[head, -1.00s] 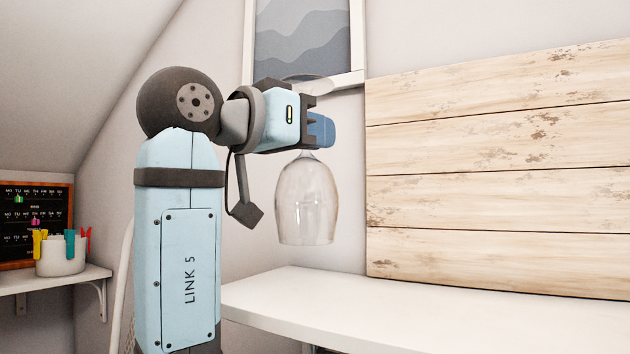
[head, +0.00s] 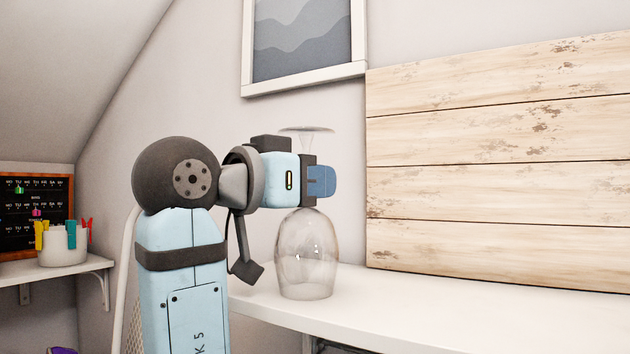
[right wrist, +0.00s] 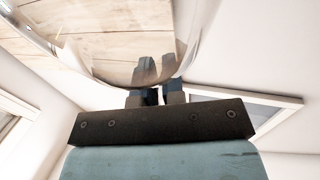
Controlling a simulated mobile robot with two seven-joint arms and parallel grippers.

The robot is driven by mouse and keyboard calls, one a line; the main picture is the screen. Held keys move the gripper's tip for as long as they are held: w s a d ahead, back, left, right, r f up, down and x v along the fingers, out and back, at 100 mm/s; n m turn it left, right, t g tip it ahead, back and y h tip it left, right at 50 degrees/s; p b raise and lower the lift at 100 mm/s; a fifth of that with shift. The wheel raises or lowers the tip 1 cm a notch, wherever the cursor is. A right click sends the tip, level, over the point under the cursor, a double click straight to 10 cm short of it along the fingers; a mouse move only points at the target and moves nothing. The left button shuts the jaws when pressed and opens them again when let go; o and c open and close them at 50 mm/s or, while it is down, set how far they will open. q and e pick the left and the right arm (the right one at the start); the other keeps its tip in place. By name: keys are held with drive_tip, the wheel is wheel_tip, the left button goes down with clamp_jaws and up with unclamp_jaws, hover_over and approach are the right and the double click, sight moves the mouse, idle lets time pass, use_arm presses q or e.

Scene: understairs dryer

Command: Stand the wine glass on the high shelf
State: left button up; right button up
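The wine glass (head: 308,262) is clear and upside down, its bowl below and its foot (head: 306,129) on top. My right gripper (head: 320,181) is shut on its stem, between bowl and foot. The glass looks upright, not tilted. Its rim is at or just above the white shelf (head: 450,312); I cannot tell whether it touches. In the right wrist view the bowl (right wrist: 105,45) fills the top, and the fingertips (right wrist: 155,97) show close together beside it. My left gripper is not in view.
A whitewashed plank panel (head: 500,165) stands along the back of the shelf. A framed picture (head: 305,45) hangs above. A small shelf at left holds a white pot (head: 63,245) with coloured pegs. The shelf right of the glass is clear.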

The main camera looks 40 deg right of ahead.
drive_tip(key=o, duration=0.4)
drive_tip(key=shift+r, duration=0.15)
drive_tip(key=a+b, duration=0.3)
drive_tip(key=a, duration=0.9)
drive_tip(key=shift+s+b, duration=0.35)
drive_tip(key=shift+s, duration=0.1)
